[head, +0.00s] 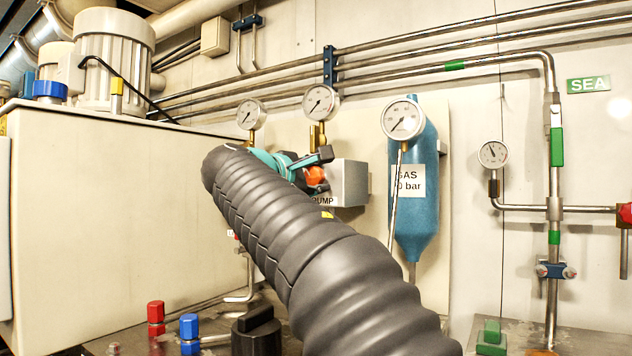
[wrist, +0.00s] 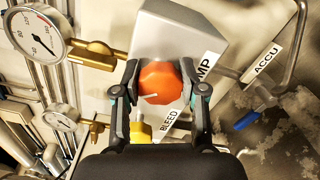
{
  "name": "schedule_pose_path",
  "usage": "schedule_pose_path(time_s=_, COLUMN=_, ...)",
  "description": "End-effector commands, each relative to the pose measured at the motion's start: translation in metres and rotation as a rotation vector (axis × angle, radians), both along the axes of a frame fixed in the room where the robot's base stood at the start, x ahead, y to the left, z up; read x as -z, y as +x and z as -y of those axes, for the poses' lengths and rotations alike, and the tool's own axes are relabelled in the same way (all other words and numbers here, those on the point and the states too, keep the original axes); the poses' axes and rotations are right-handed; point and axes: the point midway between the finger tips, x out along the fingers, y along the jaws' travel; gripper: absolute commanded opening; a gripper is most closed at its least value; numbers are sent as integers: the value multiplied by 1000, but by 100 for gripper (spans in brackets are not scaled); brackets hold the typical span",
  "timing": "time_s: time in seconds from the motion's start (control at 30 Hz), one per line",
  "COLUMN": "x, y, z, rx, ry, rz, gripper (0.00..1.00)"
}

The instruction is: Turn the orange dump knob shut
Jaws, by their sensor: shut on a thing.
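The orange dump knob (head: 316,177) sits on the front of a grey box (head: 349,184) on the panel in the head view. In the wrist view the orange knob (wrist: 160,83) shows a white pointer line, slanted slightly from level. My gripper (wrist: 160,90) has one finger on each side of the knob and is shut on it. In the head view my gripper (head: 312,164) reaches the knob from the left, and my arm hides part of the box's surroundings. The DUMP label (wrist: 207,65) is partly hidden by a finger.
A yellow fitting (wrist: 140,132) with a BLEED label (wrist: 170,127) is close below the knob. A blue-handled valve (wrist: 250,118) is at the right in the wrist view. Gauges (head: 321,103) and a blue gas bottle (head: 417,190) stand near my arm.

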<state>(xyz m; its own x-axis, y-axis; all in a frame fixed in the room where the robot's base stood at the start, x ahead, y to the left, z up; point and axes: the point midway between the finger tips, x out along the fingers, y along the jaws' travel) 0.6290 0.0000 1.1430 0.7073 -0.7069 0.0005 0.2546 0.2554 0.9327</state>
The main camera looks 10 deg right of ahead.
Motion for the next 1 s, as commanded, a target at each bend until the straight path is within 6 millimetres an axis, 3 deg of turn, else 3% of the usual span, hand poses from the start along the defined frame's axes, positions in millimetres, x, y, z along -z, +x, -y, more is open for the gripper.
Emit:
schedule_pose_path(time_s=0.5, x=4, y=0, z=0, rx=0, ry=317, rz=315, gripper=7)
schedule_pose_path(time_s=1.0, x=3, y=0, z=0, rx=0, ry=452, rz=450, gripper=7)
